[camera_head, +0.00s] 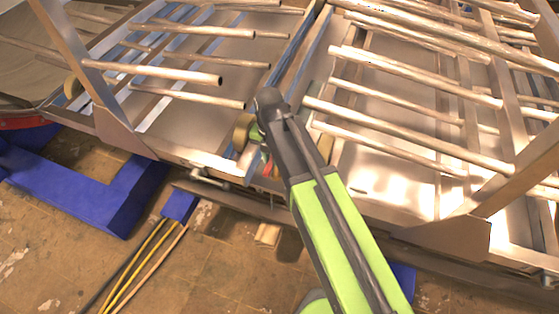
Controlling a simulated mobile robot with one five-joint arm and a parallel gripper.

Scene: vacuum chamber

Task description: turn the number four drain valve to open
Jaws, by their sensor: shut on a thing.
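My green and dark grey arm reaches up from the bottom right to the metal frame. Its dark wrist bends down at the gap between the two rack sections. My gripper (257,146) is mostly hidden by the wrist and is shut on a small part there. A small red piece, seemingly the drain valve's handle (264,166), shows beside the wrist at the gripper's end. The valve body is hidden, and I cannot read any number or tell how far the handle is turned. A round brass-coloured part (243,131) sits just left of the gripper.
Racks of metal tubes (180,75) lie left and right (400,115) of the wrist. Slanted metal posts (75,60) rise at both sides. A small fitting (208,177) is on the front rail. Blue beams (90,190) and yellow rods (140,262) lie on the stained floor below.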

